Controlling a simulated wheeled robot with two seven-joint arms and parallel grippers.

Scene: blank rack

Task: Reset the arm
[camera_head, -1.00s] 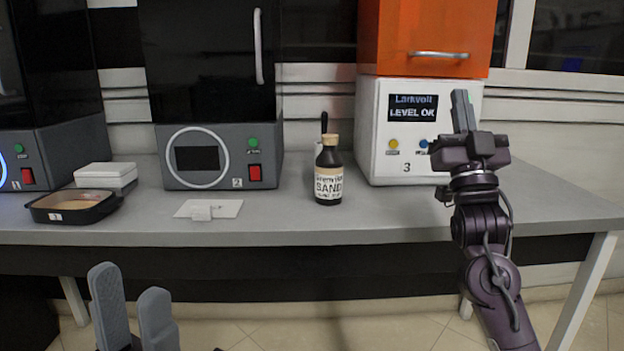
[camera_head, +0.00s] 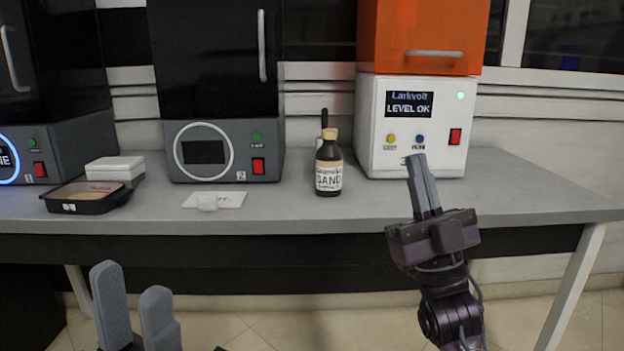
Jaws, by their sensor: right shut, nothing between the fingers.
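My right gripper (camera_head: 424,186) is in front of the bench at the right, below the white machine. Its fingers point up and are shut together with nothing between them. The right arm comes up from the bottom of the view. My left gripper (camera_head: 133,305) shows at the bottom left, below the bench edge. Its two grey fingers stand apart, open and empty; the rest of the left arm is out of view.
A grey bench (camera_head: 290,221) spans the view. Floor shows below.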

